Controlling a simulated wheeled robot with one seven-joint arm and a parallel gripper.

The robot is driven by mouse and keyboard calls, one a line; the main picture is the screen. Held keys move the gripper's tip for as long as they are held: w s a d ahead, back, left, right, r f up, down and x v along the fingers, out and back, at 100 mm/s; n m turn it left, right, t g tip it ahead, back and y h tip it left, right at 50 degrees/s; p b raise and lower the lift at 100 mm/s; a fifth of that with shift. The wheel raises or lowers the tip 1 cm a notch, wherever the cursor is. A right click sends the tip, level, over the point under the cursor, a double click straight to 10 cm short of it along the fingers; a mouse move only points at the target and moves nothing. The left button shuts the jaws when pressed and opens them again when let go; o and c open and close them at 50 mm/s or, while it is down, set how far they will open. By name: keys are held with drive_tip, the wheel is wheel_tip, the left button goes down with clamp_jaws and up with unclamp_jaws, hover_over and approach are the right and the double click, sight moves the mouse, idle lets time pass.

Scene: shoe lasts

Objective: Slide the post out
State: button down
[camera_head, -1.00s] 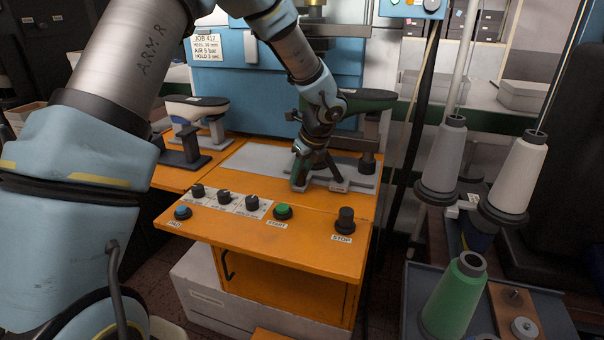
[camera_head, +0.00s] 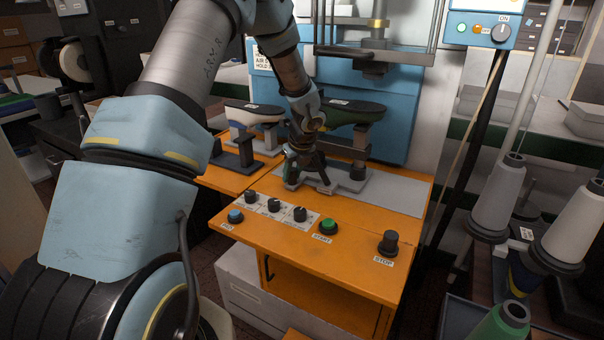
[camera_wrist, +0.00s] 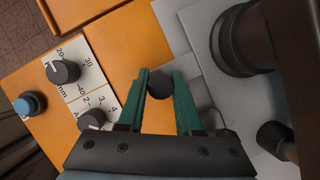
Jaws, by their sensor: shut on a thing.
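The post (camera_head: 358,168) is a dark upright on a grey sliding base, with a dark green shoe last (camera_head: 352,112) on top. It stands over the left part of the light grey plate (camera_head: 405,191). My gripper (camera_head: 293,180) is low at the left front of the base. In the wrist view, my gripper's green fingers (camera_wrist: 162,88) are shut on a dark round knob (camera_wrist: 159,84). A thick dark cylinder (camera_wrist: 238,42), seemingly part of the post assembly, is right of the fingers. My wrist hides part of the base in the head view.
The orange bench top has dial knobs (camera_head: 274,205), a green start button (camera_head: 328,226) and a black stop knob (camera_head: 388,242) in front. Another last (camera_head: 252,112) stands on the left. Bare plate lies to the right.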

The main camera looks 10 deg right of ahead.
drive_tip(key=shift+w+a, duration=0.2)
drive_tip(key=shift+a, duration=0.15)
drive_tip(key=c, duration=0.9)
unclamp_jaws()
drive_tip(key=shift+o, duration=0.2)
drive_tip(key=shift+d, duration=0.1)
drive_tip(key=shift+s+r, duration=0.1)
drive_tip(key=b+v, duration=0.1)
drive_tip(key=v, duration=0.9)
drive_tip(key=shift+r, duration=0.3)
